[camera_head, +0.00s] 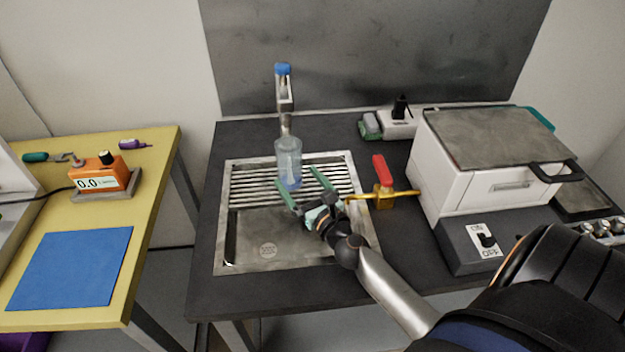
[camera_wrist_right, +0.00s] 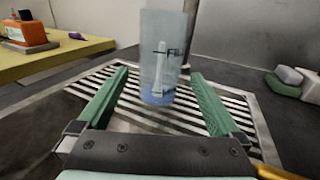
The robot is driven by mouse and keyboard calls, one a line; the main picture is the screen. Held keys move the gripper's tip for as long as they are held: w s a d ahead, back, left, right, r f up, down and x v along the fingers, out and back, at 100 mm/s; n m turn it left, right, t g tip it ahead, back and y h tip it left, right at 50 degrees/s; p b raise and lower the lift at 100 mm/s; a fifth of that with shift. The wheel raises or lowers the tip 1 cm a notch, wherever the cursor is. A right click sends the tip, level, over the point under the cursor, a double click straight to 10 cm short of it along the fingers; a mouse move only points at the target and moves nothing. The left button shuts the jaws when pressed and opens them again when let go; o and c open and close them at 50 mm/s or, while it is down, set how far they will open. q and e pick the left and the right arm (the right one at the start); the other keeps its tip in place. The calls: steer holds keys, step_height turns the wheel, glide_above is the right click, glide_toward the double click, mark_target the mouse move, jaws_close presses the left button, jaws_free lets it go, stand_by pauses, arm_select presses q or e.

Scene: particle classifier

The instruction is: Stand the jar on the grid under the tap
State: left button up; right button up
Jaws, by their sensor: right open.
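The jar (camera_head: 288,160) is clear with a bluish base and stands upright on the grid (camera_head: 247,186) of the sink, below the tap (camera_head: 285,98). In the right wrist view the jar (camera_wrist_right: 162,60) rises ahead of the fingers, and the grid (camera_wrist_right: 125,118) slats show around its base. My right gripper (camera_head: 302,190) has green fingers spread apart with nothing between them, just in front of the jar. The right wrist view also shows the open fingers (camera_wrist_right: 160,95), apart from the jar. My left gripper is out of view.
A yellow tube with a red-handled valve (camera_head: 382,180) lies right of the sink. A white box oven (camera_head: 490,160) and an on/off switch box (camera_head: 475,243) stand further right. The sink basin (camera_head: 285,240) is empty. A yellow table (camera_head: 150,200) stands left.

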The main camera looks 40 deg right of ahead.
steer(key=s+a+b, duration=0.1)
steer(key=s, duration=0.5)
steer(key=shift+s, duration=0.4)
